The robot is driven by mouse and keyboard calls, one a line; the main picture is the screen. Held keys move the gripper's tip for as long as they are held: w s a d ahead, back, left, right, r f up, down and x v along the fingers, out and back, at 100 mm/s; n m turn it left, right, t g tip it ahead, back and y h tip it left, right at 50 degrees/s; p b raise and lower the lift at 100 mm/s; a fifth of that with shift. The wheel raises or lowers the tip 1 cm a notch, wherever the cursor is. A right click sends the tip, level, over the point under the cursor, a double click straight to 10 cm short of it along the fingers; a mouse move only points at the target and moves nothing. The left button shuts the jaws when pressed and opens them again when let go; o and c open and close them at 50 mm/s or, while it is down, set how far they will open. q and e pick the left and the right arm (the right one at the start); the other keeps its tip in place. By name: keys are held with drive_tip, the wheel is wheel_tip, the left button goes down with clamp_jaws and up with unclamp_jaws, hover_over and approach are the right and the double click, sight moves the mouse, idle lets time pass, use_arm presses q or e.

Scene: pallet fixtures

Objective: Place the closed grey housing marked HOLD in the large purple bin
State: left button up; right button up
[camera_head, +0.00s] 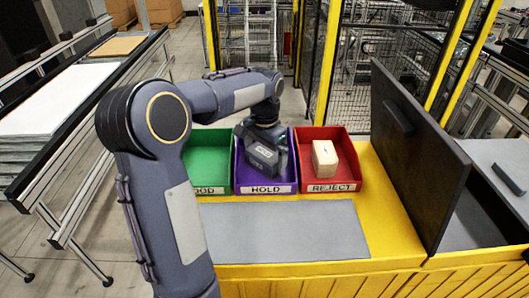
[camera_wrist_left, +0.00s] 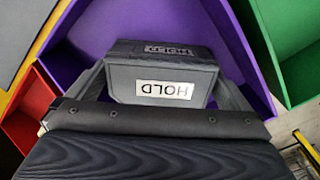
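The grey housing (camera_head: 263,159), a dark box with a white HOLD label, is inside the outline of the purple bin (camera_head: 266,188), whose front plate also reads HOLD. My left gripper (camera_head: 267,148) reaches down into this bin from above. In the left wrist view the housing (camera_wrist_left: 162,91) sits between the two fingers of my left gripper (camera_wrist_left: 163,80), one against each side. It looks closed, with labels on two faces. Purple bin walls (camera_wrist_left: 85,40) surround it. I cannot tell whether it touches the bin floor. My right gripper is not in view.
A green bin (camera_head: 210,155) stands left of the purple one, and a red REJECT bin (camera_head: 312,180) holding a beige box (camera_head: 324,158) stands right. A grey mat (camera_head: 285,230) lies empty in front. A tall dark panel (camera_head: 415,155) stands at the right.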

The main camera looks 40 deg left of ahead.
sight(264, 153)
use_arm(q)
drive_tip(key=shift+r, duration=0.65)
wheel_tip(264, 153, up, 11)
idle(0.4)
